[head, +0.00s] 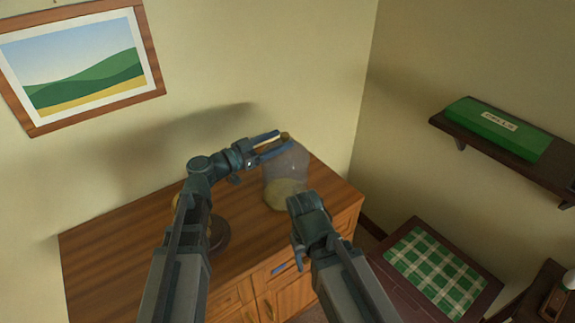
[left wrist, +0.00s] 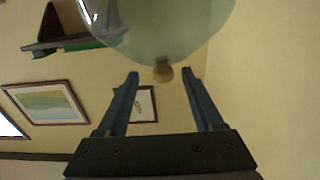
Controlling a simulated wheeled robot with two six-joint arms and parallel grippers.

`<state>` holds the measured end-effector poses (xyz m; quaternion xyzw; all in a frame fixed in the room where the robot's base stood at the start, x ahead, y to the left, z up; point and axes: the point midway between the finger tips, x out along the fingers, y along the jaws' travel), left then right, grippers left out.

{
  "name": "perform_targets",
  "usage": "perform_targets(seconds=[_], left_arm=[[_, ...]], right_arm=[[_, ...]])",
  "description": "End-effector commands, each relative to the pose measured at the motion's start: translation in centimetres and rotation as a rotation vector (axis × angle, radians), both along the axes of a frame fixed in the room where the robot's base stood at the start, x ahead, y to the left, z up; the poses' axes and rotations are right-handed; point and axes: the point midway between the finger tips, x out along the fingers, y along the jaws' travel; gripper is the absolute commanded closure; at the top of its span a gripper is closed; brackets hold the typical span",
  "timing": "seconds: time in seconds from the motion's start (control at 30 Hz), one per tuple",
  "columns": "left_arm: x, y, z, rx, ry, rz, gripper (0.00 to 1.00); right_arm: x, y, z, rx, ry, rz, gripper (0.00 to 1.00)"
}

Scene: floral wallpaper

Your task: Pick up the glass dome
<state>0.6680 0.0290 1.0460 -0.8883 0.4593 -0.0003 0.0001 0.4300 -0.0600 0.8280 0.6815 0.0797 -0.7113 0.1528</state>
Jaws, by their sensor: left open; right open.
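The clear glass dome (head: 287,165) stands on the wooden cabinet top near its right end, over a pale yellowish base. Its small brown knob (head: 284,136) is at the top. My left gripper (head: 276,140) is open at knob height, its two blue fingertips close to the knob. In the left wrist view the dome (left wrist: 165,30) fills the top, with the knob (left wrist: 163,73) between and just beyond the open fingertips (left wrist: 160,75). I cannot tell whether they touch. My right gripper (head: 287,266) is open and empty, low in front of the cabinet.
A round dark object (head: 219,235) stands on the cabinet (head: 115,245), partly hidden by my left arm. The cabinet's left side is clear. A wall shelf (head: 450,127) with a green box (head: 500,127) is at right. Below it is a surface with a green checked cloth (head: 436,272).

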Motion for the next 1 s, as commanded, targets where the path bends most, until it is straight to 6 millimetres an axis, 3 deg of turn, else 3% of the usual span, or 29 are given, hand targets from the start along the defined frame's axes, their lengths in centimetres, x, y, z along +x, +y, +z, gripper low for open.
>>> perform_targets(seconds=[0.47, 0.8, 1.0], left_arm=[[1.3, -1.8, -0.2, 0.001, 0.001, 0.000, 0.32], [3.8, -5.4, -0.6, 0.001, 0.001, 0.000, 0.32], [3.7, -5.6, -0.6, 0.001, 0.001, 0.001, 0.32]], right_arm=[[0.0, 0.0, -0.2, 0.000, 0.000, 0.000, 0.44], [0.0, 0.0, -0.6, 0.000, 0.000, 0.000, 0.44], [0.0, 0.0, -0.6, 0.000, 0.000, 0.000, 0.44]])
